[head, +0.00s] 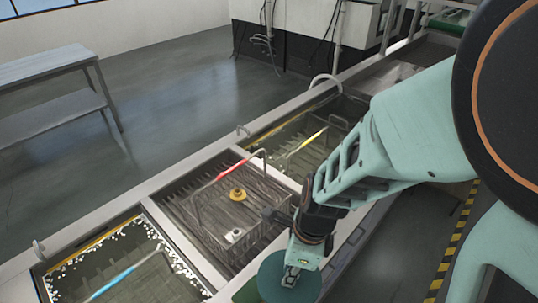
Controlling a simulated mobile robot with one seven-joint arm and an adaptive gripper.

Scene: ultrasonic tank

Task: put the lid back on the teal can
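A dark teal round disc (270,279) shows at the bottom of the head view, cut off by the frame edge. It looks like the top of the teal can or its lid; I cannot tell which. My gripper (290,279) points down over the middle of this disc, with its fingertips close together at or just above it. Whether they close on a knob or handle is too small to tell. No separate lid or can body is clearly visible.
A wire basket (203,221) with a red-gripped handle holds a brass flanged part (238,194) and a pale fitting (235,236). Other tank bays lie on both sides, with a blue handle (124,277) and a yellow handle (308,141). A green surface (247,292) lies beside the disc.

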